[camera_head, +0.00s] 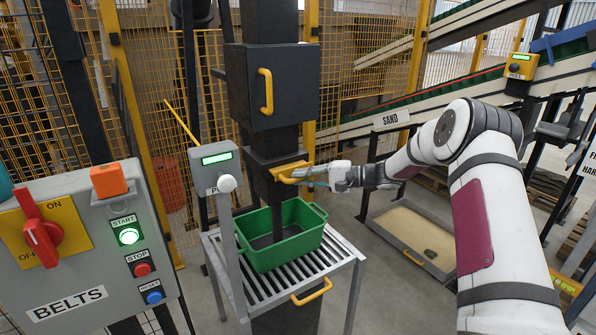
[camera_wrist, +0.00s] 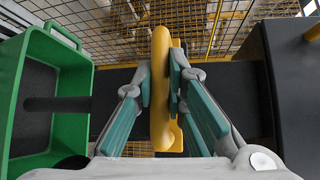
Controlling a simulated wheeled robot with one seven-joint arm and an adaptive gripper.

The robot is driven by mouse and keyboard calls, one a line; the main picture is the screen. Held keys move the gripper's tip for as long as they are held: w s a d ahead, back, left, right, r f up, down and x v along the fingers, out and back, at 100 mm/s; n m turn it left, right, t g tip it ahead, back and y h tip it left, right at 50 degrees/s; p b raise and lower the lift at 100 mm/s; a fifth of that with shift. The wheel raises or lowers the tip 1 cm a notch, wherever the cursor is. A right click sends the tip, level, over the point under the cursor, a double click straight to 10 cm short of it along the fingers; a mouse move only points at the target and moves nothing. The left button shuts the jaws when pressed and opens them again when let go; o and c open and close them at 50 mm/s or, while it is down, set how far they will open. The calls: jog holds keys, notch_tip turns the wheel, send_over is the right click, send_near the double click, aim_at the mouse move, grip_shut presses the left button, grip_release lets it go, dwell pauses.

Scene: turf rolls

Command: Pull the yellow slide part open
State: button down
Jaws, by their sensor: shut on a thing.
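The yellow slide part (camera_head: 287,172) sticks out from the front of the dark column, above the green bin. My gripper (camera_head: 312,178) reaches it from the right. In the wrist view the yellow slide part (camera_wrist: 160,100) stands between the two fingers of my gripper (camera_wrist: 161,80), and they are shut on it from both sides. How far the slide is out of the column cannot be told.
A green bin (camera_head: 318,211) stands on a slatted metal table (camera_head: 343,262) below. A dark box with a yellow handle (camera_head: 265,92) is above. A grey post with a green display (camera_head: 217,159) stands close left. The belts panel (camera_head: 85,270) is at front left. A sand tray (camera_head: 385,222) lies at right.

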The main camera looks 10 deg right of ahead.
jog(key=shift+s+d, duration=0.3)
jog(key=shift+s, duration=0.55)
jog(key=c, duration=1.6)
grip_release()
jog(key=shift+d, duration=0.1)
jog(key=v, duration=1.1)
jog(key=shift+s+d, duration=0.2)
jog(key=shift+d, duration=0.1)
